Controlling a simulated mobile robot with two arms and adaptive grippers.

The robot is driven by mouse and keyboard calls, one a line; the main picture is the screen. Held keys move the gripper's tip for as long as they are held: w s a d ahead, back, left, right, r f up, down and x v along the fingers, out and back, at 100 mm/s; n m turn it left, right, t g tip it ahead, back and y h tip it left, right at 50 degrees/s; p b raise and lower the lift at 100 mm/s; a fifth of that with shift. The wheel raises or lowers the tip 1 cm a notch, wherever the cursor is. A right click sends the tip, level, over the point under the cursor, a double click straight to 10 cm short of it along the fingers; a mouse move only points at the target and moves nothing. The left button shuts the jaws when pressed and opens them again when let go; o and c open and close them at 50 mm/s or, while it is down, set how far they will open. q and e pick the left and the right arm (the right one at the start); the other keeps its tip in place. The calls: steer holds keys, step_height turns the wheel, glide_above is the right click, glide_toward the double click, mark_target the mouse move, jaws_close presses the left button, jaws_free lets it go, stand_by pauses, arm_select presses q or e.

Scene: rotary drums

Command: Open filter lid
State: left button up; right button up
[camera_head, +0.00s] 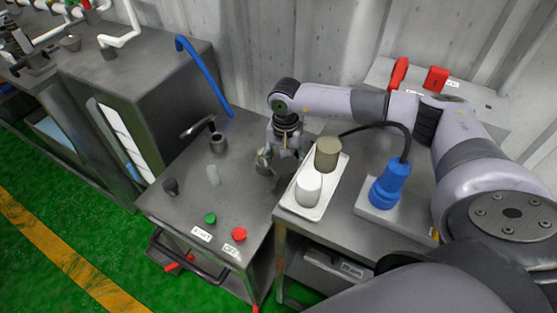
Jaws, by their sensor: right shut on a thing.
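My right gripper (277,160) reaches down over the right side of the steel cabinet top (195,185), left of the white tray. It is shut on a small grey round part (262,161), which shows at the left of its fingers. The fingers hide most of this part, so I cannot tell for sure whether it is the filter lid or how far it is open. A short metal cylinder with a lever (218,143) stands further left on the same top. My left gripper is out of view.
A white tray (313,209) holds a white cylinder (308,186) and an olive cylinder (327,154), close right of the gripper. A blue device (390,186) stands further right. Green (210,218) and red (239,234) buttons are at the cabinet's front. A blue pipe (205,75) rises behind.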

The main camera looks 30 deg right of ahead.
steer(key=shift+s+d+n+b, duration=0.3)
steer(key=shift+s+n+b, duration=0.05)
steer(key=shift+n, duration=0.25)
steer(key=shift+r, duration=0.1)
steer(key=o, duration=1.6)
steer(key=shift+o, duration=0.5)
